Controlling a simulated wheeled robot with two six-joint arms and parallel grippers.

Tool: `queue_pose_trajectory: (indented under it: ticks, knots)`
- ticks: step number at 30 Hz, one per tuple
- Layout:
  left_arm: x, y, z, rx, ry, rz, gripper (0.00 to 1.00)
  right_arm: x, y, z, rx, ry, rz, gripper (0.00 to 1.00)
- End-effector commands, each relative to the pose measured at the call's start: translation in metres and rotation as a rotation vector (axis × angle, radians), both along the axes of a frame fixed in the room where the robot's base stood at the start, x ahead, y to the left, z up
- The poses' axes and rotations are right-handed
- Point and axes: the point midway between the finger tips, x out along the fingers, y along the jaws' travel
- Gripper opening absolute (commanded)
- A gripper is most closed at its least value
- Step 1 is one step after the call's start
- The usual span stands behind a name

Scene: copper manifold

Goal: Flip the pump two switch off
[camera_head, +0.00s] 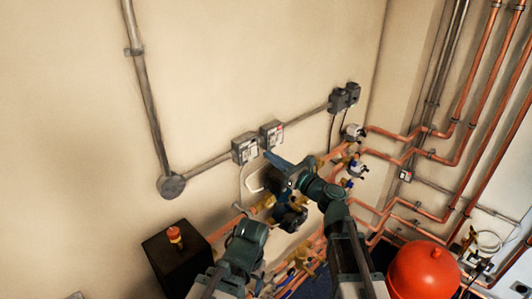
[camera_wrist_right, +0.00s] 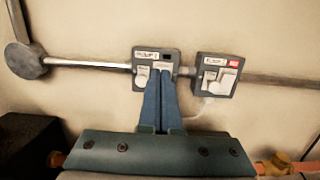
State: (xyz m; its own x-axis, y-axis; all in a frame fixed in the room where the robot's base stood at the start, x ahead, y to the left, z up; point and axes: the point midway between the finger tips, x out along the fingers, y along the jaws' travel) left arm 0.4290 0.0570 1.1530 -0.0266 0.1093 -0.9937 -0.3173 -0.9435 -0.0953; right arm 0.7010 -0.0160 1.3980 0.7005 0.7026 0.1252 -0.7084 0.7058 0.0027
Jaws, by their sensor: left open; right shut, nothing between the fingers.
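Two grey switch boxes sit side by side on the wall conduit. The left box (camera_head: 244,150) also shows in the right wrist view (camera_wrist_right: 141,57), with a white rocker and a dark square. The right box (camera_head: 272,134) has white rockers and a red label in the wrist view (camera_wrist_right: 234,62). The labels are too small to read, so I cannot tell which is pump two. My right gripper (camera_wrist_right: 160,77) is shut and empty, its blue fingertips over the left box's lower face; contact is unclear. My left gripper (camera_head: 247,240) is low, below the boxes, and open; its fingertips are not clear.
A grey conduit (camera_head: 208,160) runs along the wall to a round junction box (camera_head: 172,187). Copper pipes (camera_head: 400,155) and valves crowd the right. A black box with a red-topped button (camera_head: 175,235) stands lower left; a red vessel (camera_head: 425,272) lower right.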

Motion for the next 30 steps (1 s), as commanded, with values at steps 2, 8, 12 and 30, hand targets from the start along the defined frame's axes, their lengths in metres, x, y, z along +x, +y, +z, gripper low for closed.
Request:
queue_pose_trajectory:
  ticks: [2, 8, 12, 30]
  knots:
    - [0.000, 0.000, 0.004, 0.000, 0.000, 0.000, 0.71, -0.017, -0.015, 0.004, 0.000, 0.000, -0.004, 0.00]
    - [0.000, 0.000, 0.008, 0.000, 0.001, -0.001, 0.71, -0.043, -0.042, 0.008, -0.002, 0.000, -0.003, 0.00]
    - [0.000, 0.000, 0.010, 0.000, 0.001, -0.001, 0.71, -0.054, -0.053, 0.009, -0.001, 0.000, -0.002, 0.00]
    - [0.000, 0.000, 0.010, 0.000, 0.001, -0.001, 0.71, -0.061, -0.057, 0.007, -0.035, -0.011, 0.007, 0.00]
